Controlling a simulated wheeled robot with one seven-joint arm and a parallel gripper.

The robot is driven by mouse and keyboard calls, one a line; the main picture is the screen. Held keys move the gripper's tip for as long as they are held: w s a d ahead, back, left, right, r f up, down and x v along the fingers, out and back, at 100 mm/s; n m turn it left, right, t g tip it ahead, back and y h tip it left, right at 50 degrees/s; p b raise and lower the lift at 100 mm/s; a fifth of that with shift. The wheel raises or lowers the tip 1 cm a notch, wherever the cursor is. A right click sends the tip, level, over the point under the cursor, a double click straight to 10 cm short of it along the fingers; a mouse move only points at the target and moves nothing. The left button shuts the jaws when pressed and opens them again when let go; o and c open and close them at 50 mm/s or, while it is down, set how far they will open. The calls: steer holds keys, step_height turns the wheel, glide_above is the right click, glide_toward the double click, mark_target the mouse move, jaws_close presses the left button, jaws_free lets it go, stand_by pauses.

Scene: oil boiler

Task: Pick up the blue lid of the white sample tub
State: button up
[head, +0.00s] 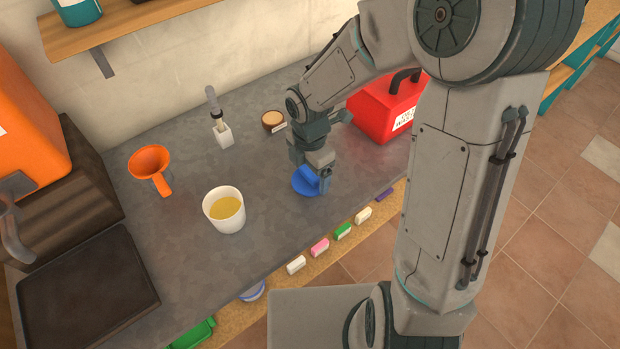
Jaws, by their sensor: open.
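The blue lid (304,186) lies on the grey worktop, right of the white sample tub. My gripper (322,181) is directly over the lid's right part, its fingers pointing down and hiding some of it. The jaws are open. A raised blue part of the lid shows close to the fingers; I cannot tell whether they touch it. The white tub (224,211) stands upright and uncovered, with yellow liquid inside.
An orange funnel (151,167), a brush-like tool in a white block (221,133) and a small round brown-topped container (272,121) stand behind. A red box (382,112) is at the right. Small coloured blocks (320,247) line the ledge below the front edge.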

steer(key=c, duration=1)
steer(key=shift+c, duration=0.4)
